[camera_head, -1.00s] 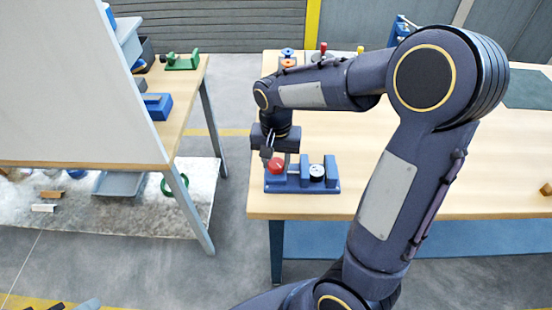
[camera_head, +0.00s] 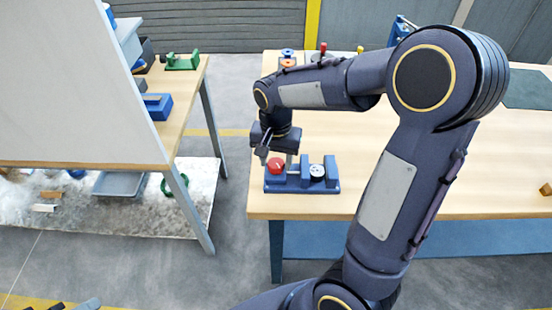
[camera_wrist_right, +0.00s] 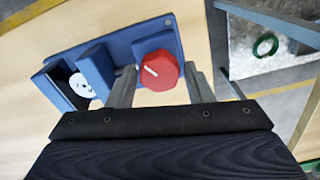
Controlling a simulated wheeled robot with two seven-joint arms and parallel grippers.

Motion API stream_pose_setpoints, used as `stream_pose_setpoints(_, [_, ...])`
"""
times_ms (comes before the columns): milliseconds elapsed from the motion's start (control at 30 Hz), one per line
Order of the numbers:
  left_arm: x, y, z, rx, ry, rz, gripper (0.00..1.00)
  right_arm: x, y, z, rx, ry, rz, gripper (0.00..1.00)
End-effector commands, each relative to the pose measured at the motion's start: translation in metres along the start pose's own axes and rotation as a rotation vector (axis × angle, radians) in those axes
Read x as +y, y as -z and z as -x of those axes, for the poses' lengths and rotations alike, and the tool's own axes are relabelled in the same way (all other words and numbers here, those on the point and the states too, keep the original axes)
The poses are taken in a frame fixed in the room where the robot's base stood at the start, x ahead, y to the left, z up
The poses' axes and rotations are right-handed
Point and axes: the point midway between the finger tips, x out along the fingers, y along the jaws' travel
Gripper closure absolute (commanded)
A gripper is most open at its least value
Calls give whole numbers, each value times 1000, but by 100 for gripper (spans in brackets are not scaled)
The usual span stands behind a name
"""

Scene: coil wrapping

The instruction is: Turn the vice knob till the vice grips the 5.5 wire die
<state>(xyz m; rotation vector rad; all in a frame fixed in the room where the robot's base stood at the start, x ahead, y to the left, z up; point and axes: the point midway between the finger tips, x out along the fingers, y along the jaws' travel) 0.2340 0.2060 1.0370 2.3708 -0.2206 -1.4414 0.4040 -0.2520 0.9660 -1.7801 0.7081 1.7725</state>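The blue vice (camera_head: 290,186) sits at the near left corner of the wooden table. It also shows in the right wrist view (camera_wrist_right: 112,45). Its red knob (camera_head: 276,165) is at the left end; in the right wrist view the knob (camera_wrist_right: 158,72) bears a white line. The round white-faced wire die (camera_head: 317,170) sits between the vice's two blocks; in the wrist view the die (camera_wrist_right: 82,86) is partly shaded. My right gripper (camera_wrist_right: 160,68) points down over the knob, its fingers apart on either side with small gaps. My left gripper is not in view.
Small coloured parts (camera_head: 287,54) stand at the table's far left edge. A second bench (camera_head: 190,95) at left holds a green fixture (camera_head: 182,61) and a blue block (camera_head: 157,106). A floor gap separates it from the table (camera_head: 350,205).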

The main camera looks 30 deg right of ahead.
Motion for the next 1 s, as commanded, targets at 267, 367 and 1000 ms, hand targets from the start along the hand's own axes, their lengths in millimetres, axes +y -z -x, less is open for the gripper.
stream_pose_setpoints(267, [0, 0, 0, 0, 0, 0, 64, 0, 0, 10, 0, 1, 1, 53])
stream_pose_setpoints(367, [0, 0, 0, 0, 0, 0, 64, 0, 0, 27, 2, 3, 0, 53])
stream_pose_setpoints(1000, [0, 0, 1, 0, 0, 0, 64, 0, 0, 78, -1, 0, 0, 53])
